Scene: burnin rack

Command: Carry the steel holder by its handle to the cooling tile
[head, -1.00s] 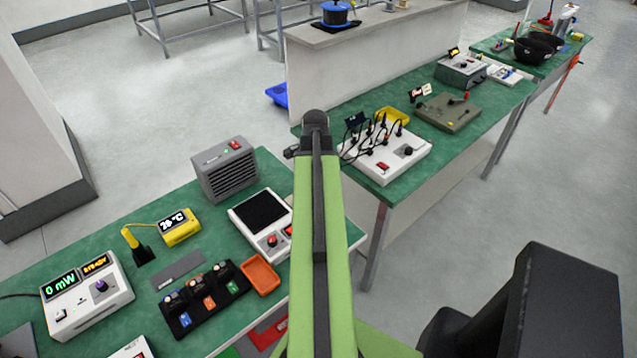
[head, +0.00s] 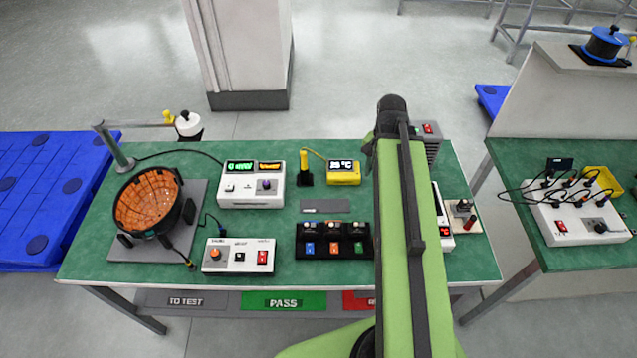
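My arm (head: 408,230) rises through the head view and covers part of the green bench. Its upper end stands before the grey vented box; I see no gripper fingers. I cannot make out a steel holder with a handle. A flat grey plate (head: 325,206) lies bare on the bench; I cannot tell whether it is the cooling tile. A black rack (head: 333,256) with several small modules, labelled blue, orange and green, stands in front of the plate. A white unit with a red display (head: 446,241) is mostly hidden behind my arm.
On the bench are a white meter (head: 251,190), a yellow thermometer box (head: 343,173), a white control box (head: 238,255), a round orange-lined bowl (head: 148,204) and a grey vented box (head: 428,143). A small pale piece with dark and red parts (head: 462,215) sits at the right edge.

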